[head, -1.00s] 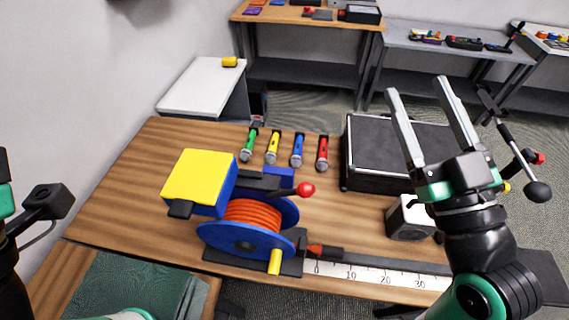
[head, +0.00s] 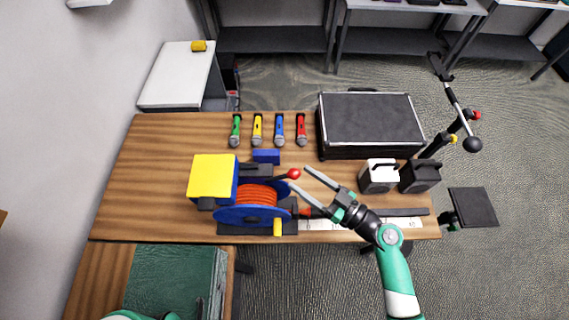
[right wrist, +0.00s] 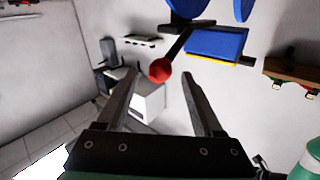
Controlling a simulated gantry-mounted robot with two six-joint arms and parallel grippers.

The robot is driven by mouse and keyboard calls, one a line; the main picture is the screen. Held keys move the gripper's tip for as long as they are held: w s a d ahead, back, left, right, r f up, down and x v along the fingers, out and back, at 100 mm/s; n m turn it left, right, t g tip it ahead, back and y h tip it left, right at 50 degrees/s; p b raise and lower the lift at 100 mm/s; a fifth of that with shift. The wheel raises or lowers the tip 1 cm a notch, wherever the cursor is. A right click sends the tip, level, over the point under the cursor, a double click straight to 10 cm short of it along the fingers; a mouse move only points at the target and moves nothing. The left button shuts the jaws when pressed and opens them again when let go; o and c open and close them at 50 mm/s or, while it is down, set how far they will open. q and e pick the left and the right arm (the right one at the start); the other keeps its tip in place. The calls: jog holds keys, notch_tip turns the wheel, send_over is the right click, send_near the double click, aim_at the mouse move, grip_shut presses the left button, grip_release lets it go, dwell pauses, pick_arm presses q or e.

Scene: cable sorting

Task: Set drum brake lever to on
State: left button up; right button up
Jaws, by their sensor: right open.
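The drum brake lever is a dark arm ending in a red ball knob (head: 293,174), beside the blue drum (head: 240,215) wound with orange cable (head: 257,195). In the head view the lever points right and slightly up. My right gripper (head: 298,178) is open, with its fingertips close around the knob in that view. In the right wrist view the knob (right wrist: 160,70) shows between the two fingertips (right wrist: 158,75), near their tips. Contact cannot be told. Any on or off marking is not readable. My left gripper is out of view.
A yellow box (head: 213,176) stands left of the drum. A black case (head: 370,122) is at back right, with a white-fronted box (head: 379,177) nearer. A ruler strip (head: 350,224) runs along the front. The table's left side is clear.

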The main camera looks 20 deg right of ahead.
aim_at(281, 177)
jog(key=x, duration=0.6)
jog(key=shift+w, duration=0.35)
jog(key=shift+a, duration=0.15)
grip_shut()
jog(key=shift+r, duration=0.1)
dwell(0.7)
